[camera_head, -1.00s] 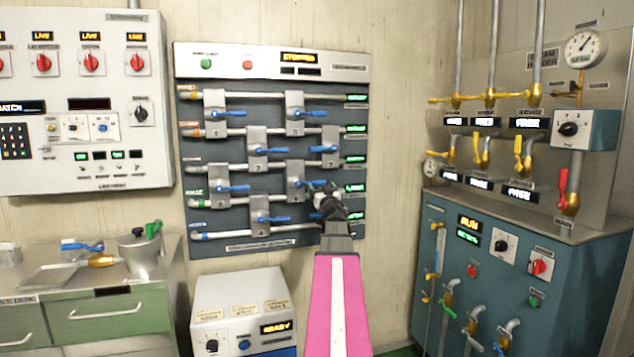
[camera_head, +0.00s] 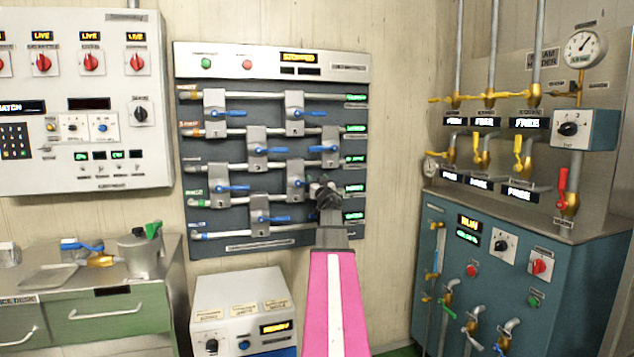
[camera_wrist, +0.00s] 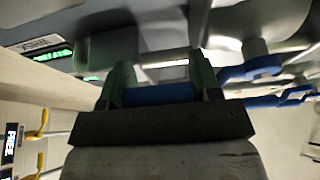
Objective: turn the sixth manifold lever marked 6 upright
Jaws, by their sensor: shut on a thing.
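The manifold panel (camera_head: 270,72) hangs on the back wall, with several blue levers on grey valve plates. My gripper (camera_head: 322,188) is at the panel's lower right, beside the valve plate (camera_head: 295,172) in the fourth row. In the wrist view, my gripper's green fingers (camera_wrist: 161,88) are shut on a blue lever handle (camera_wrist: 158,95), which lies crosswise between them. In the head view my gripper hides most of this lever. Its number mark is not legible, so I cannot confirm it is lever 6. The other levers in view lie roughly level.
A neighbouring blue lever (camera_wrist: 250,70) is close to the right of my fingers in the wrist view. A white box (camera_head: 240,305) stands below the panel. A teal cabinet (camera_head: 590,270) with valves stands to the right, and a bench (camera_head: 110,318) to the left.

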